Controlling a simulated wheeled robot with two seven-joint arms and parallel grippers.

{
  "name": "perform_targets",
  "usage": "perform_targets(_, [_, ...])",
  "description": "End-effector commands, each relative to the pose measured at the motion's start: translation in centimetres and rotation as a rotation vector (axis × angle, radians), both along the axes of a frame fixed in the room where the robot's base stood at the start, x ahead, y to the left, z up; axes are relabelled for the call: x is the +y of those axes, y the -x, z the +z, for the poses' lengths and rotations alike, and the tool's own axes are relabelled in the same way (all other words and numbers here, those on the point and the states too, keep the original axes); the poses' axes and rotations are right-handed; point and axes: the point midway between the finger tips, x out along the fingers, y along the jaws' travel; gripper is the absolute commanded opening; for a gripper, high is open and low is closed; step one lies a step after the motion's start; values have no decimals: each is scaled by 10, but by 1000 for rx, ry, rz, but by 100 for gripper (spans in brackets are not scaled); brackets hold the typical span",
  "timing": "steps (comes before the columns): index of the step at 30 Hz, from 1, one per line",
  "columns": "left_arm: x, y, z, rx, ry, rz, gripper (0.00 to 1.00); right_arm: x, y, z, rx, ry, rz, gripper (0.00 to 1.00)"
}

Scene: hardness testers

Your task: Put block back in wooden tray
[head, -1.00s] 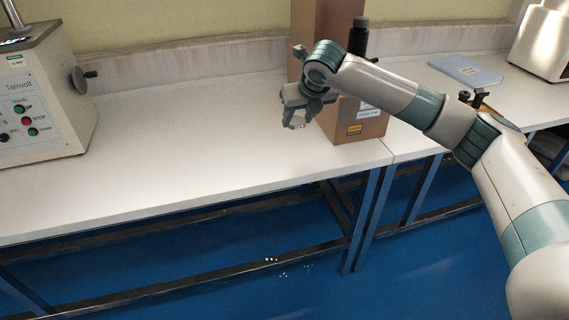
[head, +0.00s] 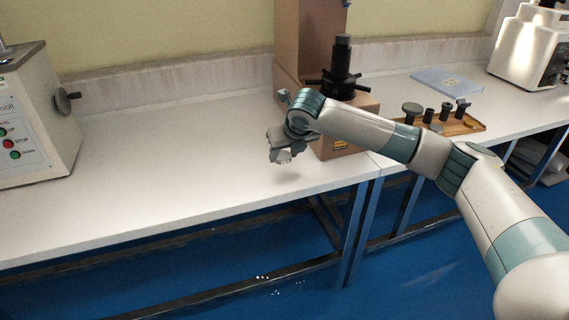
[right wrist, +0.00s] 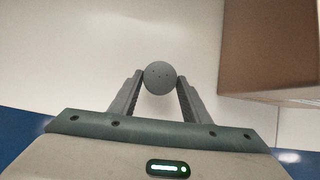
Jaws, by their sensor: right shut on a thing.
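My right gripper (head: 280,156) is in front of and left of the brown hardness tester, over the white bench. In the right wrist view my right gripper (right wrist: 160,82) is shut on a round grey block (right wrist: 160,77) with small dark dots on its face. The block is hard to make out in the head view. My left gripper is out of view.
The brown tester (head: 310,50) with its dark spindle (head: 342,65) stands between gripper and tray. A blue-grey folder (head: 447,82) lies behind the tray. A cream machine (head: 30,120) is at left, a white one (head: 525,45) at right. The bench left of the gripper is clear.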

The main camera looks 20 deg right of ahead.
Motion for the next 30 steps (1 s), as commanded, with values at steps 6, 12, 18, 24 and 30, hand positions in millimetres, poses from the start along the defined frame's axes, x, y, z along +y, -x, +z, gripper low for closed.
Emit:
perform_targets(6, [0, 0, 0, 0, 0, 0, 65, 0, 0, 0, -1, 0, 0, 8])
perform_targets(12, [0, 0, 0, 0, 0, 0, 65, 0, 0, -17, 1, 0, 0, 8])
perform_targets(18, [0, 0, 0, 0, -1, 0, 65, 0, 0, -35, 0, 0, 0, 8])
perform_targets(24, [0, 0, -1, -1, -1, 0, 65, 0, 0, -36, -1, 0, 0, 8])
perform_targets(30, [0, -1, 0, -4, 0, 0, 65, 0, 0, -37, -1, -1, 1, 8])
